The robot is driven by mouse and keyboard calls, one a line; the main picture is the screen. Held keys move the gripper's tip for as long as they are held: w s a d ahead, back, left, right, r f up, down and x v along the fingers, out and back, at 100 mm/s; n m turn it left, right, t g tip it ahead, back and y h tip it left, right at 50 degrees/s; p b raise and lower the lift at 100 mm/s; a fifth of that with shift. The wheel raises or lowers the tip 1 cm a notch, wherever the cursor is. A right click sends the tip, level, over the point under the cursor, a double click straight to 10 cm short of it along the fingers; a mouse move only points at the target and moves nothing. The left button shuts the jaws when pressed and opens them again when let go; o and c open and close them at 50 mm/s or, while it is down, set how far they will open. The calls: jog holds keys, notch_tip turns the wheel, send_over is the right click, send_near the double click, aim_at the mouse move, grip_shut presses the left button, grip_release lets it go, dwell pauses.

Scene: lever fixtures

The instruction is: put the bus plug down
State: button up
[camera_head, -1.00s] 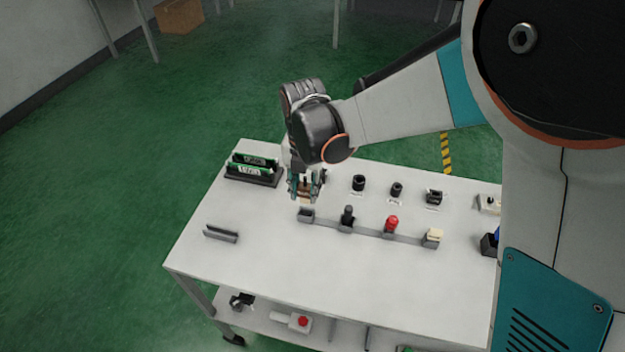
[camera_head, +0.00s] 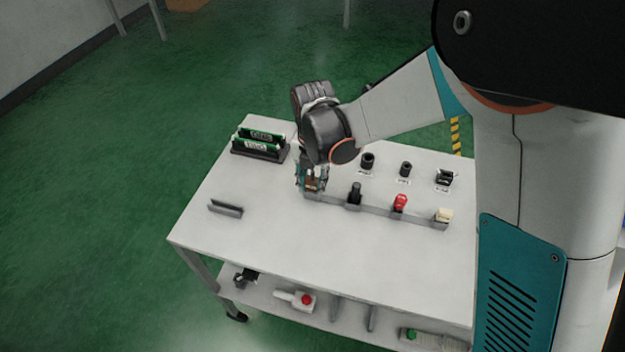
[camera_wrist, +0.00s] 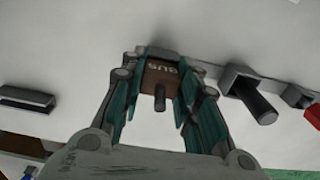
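The bus plug (camera_wrist: 160,78) is a brown block lettered "BUS", with a dark pin sticking out toward the wrist camera. My gripper (camera_wrist: 159,85) has its teal-padded fingers closed on the two sides of the plug. In the head view my gripper (camera_head: 312,180) is at the left end of the grey holder rail (camera_head: 328,200), with a bit of brown plug between the fingers. A grey holder (camera_wrist: 158,53) shows just behind the plug in the wrist view. I cannot tell whether the plug is seated in it.
Along the rail stand a black peg (camera_head: 354,193), a red knob (camera_head: 400,203) and a cream block (camera_head: 444,215). Black sockets (camera_head: 367,161) lie behind. Green boards in a rack (camera_head: 258,154) stand at the back left. The front of the white table (camera_head: 300,250) is clear.

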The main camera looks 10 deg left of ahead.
jog(key=o, duration=0.4)
jog(key=shift+o, duration=0.2)
notch_tip(320, 180, up, 12)
jog(key=p, duration=0.4)
jog(key=shift+r, duration=0.2)
